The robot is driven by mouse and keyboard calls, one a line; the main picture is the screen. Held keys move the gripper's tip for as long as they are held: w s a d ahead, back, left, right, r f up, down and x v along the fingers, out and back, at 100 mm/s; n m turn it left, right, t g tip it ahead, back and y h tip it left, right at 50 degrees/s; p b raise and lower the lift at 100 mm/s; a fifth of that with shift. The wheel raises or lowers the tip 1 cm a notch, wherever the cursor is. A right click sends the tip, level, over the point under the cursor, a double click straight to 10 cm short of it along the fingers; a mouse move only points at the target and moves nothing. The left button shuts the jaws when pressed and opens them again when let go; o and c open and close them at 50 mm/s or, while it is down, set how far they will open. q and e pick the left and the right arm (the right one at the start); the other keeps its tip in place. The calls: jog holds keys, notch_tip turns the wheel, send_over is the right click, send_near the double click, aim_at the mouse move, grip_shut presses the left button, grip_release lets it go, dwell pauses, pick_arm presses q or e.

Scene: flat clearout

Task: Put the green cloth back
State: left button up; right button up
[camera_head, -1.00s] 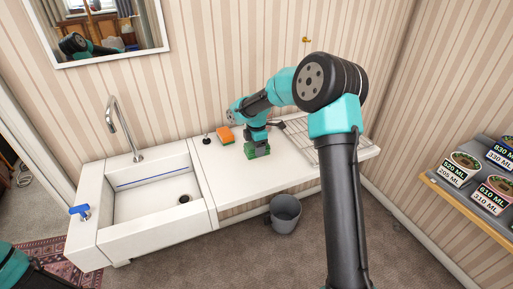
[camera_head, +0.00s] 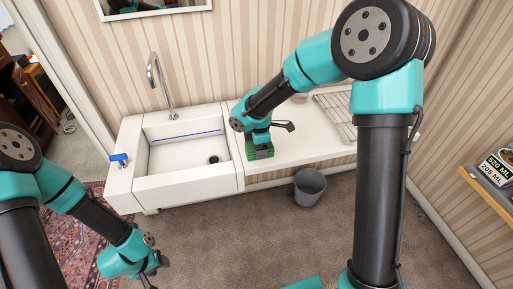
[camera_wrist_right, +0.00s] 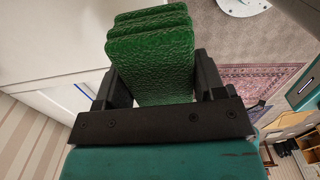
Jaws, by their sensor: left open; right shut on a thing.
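The green cloth (camera_head: 261,153) is a folded, layered block. My right gripper (camera_head: 259,142) is shut on it, by the counter's front edge just right of the sink. In the right wrist view the cloth (camera_wrist_right: 150,60) stands between the two black fingers, its textured folds facing the camera. I cannot tell whether it touches the counter. My left gripper (camera_head: 149,273) is open and empty, low at the left, in front of the sink and over the floor.
A wire rack (camera_head: 336,108) lies on the counter (camera_head: 305,139) to the right. A grey bucket (camera_head: 309,188) stands on the floor below. A shelf (camera_head: 490,195) is at far right.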

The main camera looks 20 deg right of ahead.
jog(key=s+a, duration=0.5)
jog(key=s, duration=0.1)
jog(key=shift+s+f, duration=0.25)
jog(key=shift+s, duration=0.05)
jog(key=w+d, duration=0.1)
jog(key=w, duration=0.4)
jog(key=w+d+f, duration=0.1)
jog(key=w+d, duration=0.1)
jog(key=w, duration=0.2)
jog(key=w+d, duration=0.1)
jog(key=w, duration=0.4)
jog(key=shift+w+d+f, duration=0.2)
jog(key=shift+w+d, duration=0.05)
jog(key=shift+w, duration=0.05)
jog(key=shift+w, duration=0.1)
jog(key=shift+w+d, duration=0.15)
jog(key=shift+w, duration=0.15)
jog(key=shift+f, duration=1.8)
jog(key=shift+f, duration=0.1)
